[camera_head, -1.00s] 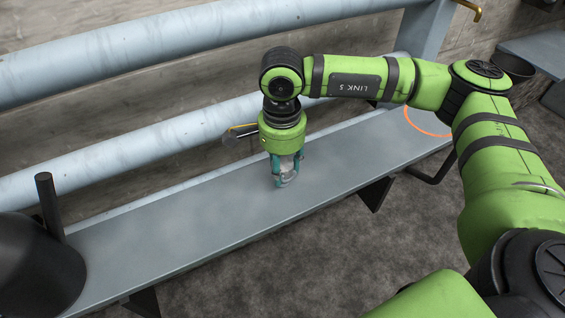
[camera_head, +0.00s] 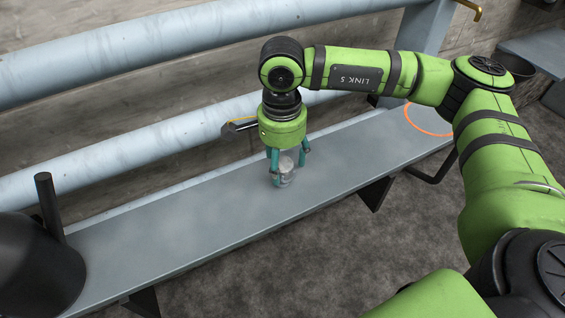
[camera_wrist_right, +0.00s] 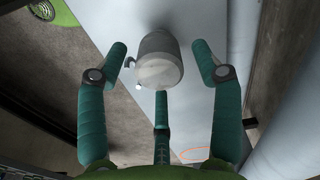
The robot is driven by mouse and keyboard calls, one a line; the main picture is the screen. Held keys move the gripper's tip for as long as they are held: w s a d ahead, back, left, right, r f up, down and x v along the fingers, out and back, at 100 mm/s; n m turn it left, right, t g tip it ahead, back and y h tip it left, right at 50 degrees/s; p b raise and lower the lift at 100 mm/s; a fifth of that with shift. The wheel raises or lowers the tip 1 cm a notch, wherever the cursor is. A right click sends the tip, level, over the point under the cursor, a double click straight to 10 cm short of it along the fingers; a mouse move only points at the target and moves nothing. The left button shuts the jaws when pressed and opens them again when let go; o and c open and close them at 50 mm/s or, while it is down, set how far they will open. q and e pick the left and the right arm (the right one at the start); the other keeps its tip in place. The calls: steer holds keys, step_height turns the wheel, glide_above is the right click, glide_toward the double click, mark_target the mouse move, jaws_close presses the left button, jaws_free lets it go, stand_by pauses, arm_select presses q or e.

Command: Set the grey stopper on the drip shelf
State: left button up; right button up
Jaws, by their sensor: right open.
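The grey stopper (camera_head: 286,171) stands on the long grey drip shelf (camera_head: 190,227), about midway along it. In the right wrist view the stopper (camera_wrist_right: 158,62) shows between the spread teal fingers, with a gap to the finger on each side. My right gripper (camera_head: 288,168) is open, its fingers reaching down around and above the stopper. In the wrist view the gripper (camera_wrist_right: 160,75) holds nothing. The stopper's foot is partly hidden by a finger in the head view. My left gripper is not in view.
Thick pale pipes (camera_head: 120,160) run along the wall behind the shelf. A dark bucket-like vessel (camera_head: 38,268) with an upright rod (camera_head: 50,205) is at the left end. An orange ring (camera_head: 428,120) marks the shelf's right part. The shelf left of the gripper is bare.

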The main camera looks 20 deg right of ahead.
mark_target(282, 163)
step_height(282, 163, up, 11)
steer(key=shift+f, duration=0.2)
